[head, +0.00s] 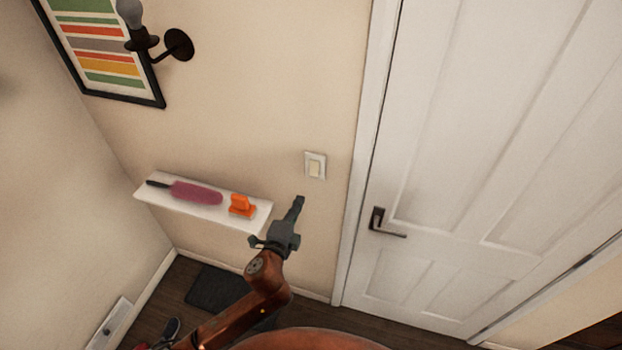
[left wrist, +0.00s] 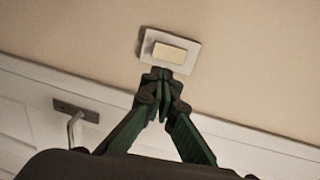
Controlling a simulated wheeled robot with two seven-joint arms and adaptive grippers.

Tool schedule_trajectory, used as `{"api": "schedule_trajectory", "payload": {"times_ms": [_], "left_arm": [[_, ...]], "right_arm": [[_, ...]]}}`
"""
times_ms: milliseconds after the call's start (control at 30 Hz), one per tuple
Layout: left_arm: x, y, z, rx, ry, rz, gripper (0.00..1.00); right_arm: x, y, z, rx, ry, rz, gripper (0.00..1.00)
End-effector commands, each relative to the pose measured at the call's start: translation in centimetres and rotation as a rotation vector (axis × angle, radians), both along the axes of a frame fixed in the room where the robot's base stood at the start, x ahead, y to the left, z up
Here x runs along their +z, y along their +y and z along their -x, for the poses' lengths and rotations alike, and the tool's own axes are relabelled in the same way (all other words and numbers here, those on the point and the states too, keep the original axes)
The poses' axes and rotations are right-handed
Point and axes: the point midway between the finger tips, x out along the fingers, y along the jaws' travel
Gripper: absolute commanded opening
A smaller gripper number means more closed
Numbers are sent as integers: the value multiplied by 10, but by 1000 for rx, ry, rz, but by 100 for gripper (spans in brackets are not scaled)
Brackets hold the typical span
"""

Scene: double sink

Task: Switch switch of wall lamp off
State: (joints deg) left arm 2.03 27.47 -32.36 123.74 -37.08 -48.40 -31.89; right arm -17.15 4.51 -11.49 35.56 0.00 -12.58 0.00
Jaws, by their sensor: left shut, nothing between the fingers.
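The wall switch (head: 315,166) is a cream rocker in a white plate on the beige wall, left of the door frame. It also shows in the left wrist view (left wrist: 170,52), just beyond the fingertips. My left gripper (head: 299,201) is shut and empty, a little below the switch in the head view. In the left wrist view its closed fingertips (left wrist: 161,73) overlap the plate's lower edge; I cannot tell whether they touch. The wall lamp (head: 140,40), with a dark bracket and a grey unlit-looking bulb, is at the upper left. My right gripper is not in view.
A white shelf (head: 153,194) with a pink duster (head: 196,193) and an orange object (head: 241,206) sticks out left of my gripper. A white door (head: 480,150) with a dark handle (head: 384,223) is on the right. A framed striped picture (head: 95,45) hangs behind the lamp.

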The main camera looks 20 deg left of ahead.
Motion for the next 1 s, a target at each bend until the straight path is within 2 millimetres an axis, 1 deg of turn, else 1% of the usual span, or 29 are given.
{"api": "schedule_trajectory", "payload": {"times_ms": [33,300,500,600,700,1000], "left_arm": [[2,0,-10,0,-2,-1,0],[-5,-2,-65,0,-2,-1,0],[-10,-4,-99,1,-1,0,0],[-12,-4,-110,1,0,0,0],[-13,-4,-117,0,0,-1,0],[-14,-5,-120,0,-1,0,0]], "right_arm": [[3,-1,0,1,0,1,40],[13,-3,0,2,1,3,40],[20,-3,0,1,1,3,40],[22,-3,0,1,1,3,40],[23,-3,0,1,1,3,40],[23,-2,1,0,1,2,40]]}}
